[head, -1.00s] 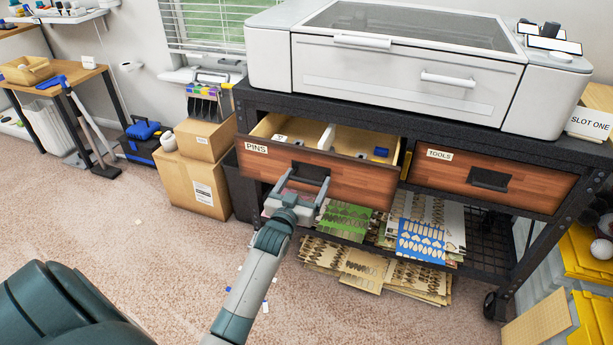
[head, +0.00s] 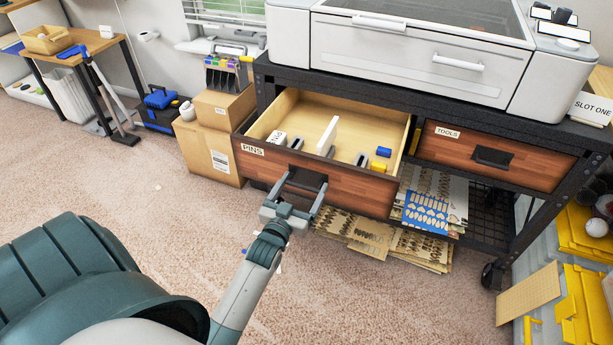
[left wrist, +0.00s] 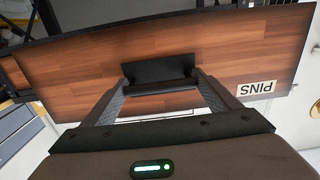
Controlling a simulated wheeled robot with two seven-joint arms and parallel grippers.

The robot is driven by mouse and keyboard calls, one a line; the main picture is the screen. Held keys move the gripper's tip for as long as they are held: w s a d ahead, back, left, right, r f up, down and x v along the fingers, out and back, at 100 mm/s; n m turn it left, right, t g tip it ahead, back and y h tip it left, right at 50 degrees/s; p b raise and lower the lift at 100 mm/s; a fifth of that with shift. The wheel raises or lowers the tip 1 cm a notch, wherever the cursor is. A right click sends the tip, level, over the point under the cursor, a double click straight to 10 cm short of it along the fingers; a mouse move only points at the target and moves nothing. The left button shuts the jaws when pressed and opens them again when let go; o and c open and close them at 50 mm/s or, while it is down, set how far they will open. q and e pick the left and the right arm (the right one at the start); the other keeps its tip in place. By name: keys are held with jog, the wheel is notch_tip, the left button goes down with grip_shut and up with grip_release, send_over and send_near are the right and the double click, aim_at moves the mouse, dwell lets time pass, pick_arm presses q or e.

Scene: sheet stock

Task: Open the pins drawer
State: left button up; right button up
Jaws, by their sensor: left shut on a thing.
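The pins drawer (head: 350,190) has a wood front with a PINS label and stands well out from the black bench. Its pale inside shows, with a white bar, small dark holders and blue and yellow bits near the front. My left gripper (head: 300,190) is at the dark handle in the middle of the drawer front. In the left wrist view the gripper's fingers (left wrist: 157,98) are on the handle (left wrist: 160,86), one at each end, shut on it. The PINS label shows upside down there. My right gripper is not in view.
The closed tools drawer (head: 491,157) is to the right. A white machine (head: 420,65) stands on the bench. Patterned sheets (head: 431,212) lie on the shelf and floor below. Cardboard boxes (head: 207,150) stand left of the drawer. The carpet in front is mostly clear.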

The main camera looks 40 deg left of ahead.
pick_arm(q)
jog(key=shift+s+d, duration=0.1)
jog(key=shift+s, duration=0.2)
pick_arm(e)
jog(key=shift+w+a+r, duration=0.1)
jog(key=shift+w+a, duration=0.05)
pick_arm(q)
jog(key=o, duration=1.5)
jog(key=shift+s, duration=0.1)
jog(key=b+v, duration=0.1)
jog(key=v, duration=1.6)
jog(key=shift+s, duration=0.15)
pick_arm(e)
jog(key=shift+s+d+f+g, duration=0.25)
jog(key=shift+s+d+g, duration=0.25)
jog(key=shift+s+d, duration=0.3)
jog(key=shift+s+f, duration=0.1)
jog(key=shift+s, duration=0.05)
